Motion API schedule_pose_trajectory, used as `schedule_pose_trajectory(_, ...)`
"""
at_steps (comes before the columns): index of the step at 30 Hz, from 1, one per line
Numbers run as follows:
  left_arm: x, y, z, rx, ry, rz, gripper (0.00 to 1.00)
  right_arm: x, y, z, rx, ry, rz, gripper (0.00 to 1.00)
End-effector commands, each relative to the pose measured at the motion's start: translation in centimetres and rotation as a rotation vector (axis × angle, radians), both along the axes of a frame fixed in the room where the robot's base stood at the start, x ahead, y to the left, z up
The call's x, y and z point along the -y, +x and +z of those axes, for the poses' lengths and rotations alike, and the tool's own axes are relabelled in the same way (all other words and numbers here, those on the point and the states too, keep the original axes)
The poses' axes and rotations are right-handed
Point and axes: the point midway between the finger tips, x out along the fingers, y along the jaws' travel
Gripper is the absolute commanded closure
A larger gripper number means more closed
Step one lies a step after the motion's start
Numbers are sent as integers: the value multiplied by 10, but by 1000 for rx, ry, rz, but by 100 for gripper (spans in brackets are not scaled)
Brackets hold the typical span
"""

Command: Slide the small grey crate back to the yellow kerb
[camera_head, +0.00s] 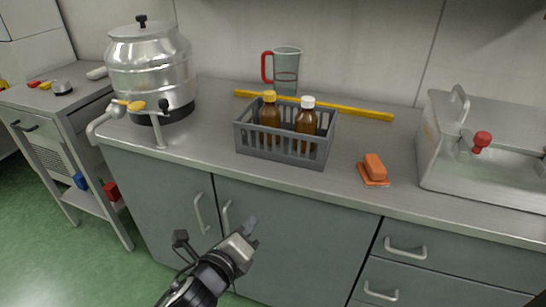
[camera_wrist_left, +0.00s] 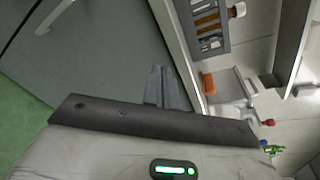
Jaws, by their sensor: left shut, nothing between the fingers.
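The small grey crate (camera_head: 281,139) stands upright on the steel counter, with slatted sides. It holds two brown bottles, one with a yellow cap (camera_head: 269,108) and one with a white cap (camera_head: 306,114). The yellow kerb (camera_head: 350,108) runs along the counter behind the crate, with a strip of counter showing between them at the right. My left gripper (camera_head: 249,226) is shut and empty, in front of the cabinet doors, below the counter edge and apart from the crate. The crate also shows at the top of the left wrist view (camera_wrist_left: 222,28). My right gripper is in neither view.
A steel tank with a tap (camera_head: 150,70) stands left of the crate. A clear jug with a red handle (camera_head: 286,68) stands behind the kerb. An orange block (camera_head: 374,166) lies right of the crate.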

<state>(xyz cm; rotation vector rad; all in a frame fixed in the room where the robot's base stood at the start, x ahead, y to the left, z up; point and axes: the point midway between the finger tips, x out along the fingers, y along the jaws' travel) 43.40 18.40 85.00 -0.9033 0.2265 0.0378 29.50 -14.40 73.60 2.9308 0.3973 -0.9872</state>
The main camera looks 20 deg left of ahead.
Motion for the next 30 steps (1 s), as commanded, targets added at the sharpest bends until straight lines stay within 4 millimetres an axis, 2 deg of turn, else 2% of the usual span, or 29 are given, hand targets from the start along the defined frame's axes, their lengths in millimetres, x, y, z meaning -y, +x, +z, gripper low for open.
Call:
schedule_pose_trajectory(1,-2,11,13,63,187,-28,100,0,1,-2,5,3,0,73)
schedule_pose_trajectory(3,-4,22,29,130,431,-54,100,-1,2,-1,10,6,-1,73)
schedule_pose_trajectory(6,-6,32,46,197,688,-67,100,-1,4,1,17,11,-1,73)
schedule_pose_trajectory(9,-8,37,56,231,838,-69,100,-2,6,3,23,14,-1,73)
schedule_pose_trajectory(14,-8,48,61,245,908,-68,100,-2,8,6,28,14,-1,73)
schedule_pose_trajectory(17,-7,64,62,246,906,-67,100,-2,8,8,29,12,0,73)
schedule_pose_trajectory(30,-4,153,60,243,898,-67,100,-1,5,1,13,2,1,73)
